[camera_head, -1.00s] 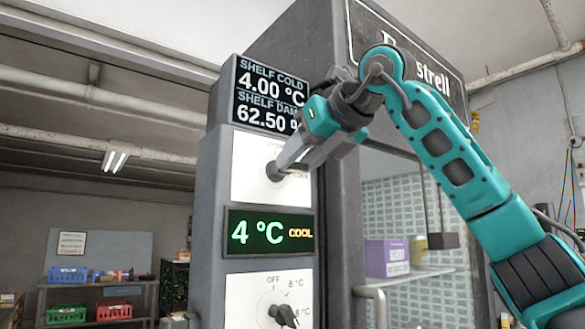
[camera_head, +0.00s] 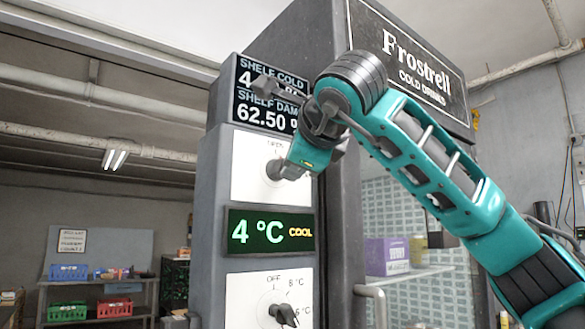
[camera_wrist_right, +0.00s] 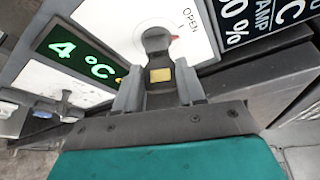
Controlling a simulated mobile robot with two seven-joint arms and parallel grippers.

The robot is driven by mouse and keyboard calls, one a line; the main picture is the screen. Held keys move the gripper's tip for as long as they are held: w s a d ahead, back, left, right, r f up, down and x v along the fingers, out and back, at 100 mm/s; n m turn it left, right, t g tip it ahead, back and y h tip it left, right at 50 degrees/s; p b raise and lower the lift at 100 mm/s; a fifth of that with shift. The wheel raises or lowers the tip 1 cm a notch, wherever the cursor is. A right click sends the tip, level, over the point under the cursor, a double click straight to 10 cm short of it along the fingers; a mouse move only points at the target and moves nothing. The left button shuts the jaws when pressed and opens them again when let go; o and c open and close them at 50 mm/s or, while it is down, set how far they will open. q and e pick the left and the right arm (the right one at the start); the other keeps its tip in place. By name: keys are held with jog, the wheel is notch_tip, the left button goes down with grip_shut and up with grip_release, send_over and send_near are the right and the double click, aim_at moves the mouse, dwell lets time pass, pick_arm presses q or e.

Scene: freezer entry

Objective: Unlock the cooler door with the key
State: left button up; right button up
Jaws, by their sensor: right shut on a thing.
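The cooler (camera_head: 340,200) is a tall dark grey cabinet with a glass door (camera_head: 385,205) to the right of its control column. A round dark lock (camera_head: 272,168) sits on the upper white panel (camera_head: 247,150), below an "OPEN" label. My right gripper (camera_head: 291,168) is at the lock, coming from the right. In the right wrist view, my right gripper (camera_wrist_right: 160,90) is shut on the dark key (camera_wrist_right: 156,62), which has a yellow patch. The key's far end meets the lock, beside a red mark and "OPEN". How deep it sits is hidden. My left gripper is out of view.
A green "4 °C COOL" display (camera_head: 270,232) and a temperature dial (camera_head: 282,312) are below the lock. A door handle (camera_head: 378,305) sticks out at lower right. Shelving with crates (camera_head: 68,272) stands far left.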

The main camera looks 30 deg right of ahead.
jog(key=n, duration=0.1)
jog(key=n+t, duration=0.1)
jog(key=n, duration=0.1)
jog(key=shift+f+n+t+h+b, duration=0.25)
jog(key=shift+n+t+h+b, duration=0.05)
jog(key=shift+h+b, duration=0.1)
jog(key=o, duration=1.8)
jog(key=shift+s, duration=0.1)
jog(key=shift+s+d+b, duration=0.2)
jog(key=shift+s+b, duration=0.45)
jog(key=shift+s, duration=1.55)
jog(key=shift+s+d+b, duration=0.15)
jog(key=shift+s+b, duration=0.5)
jog(key=shift+s, duration=1.55)
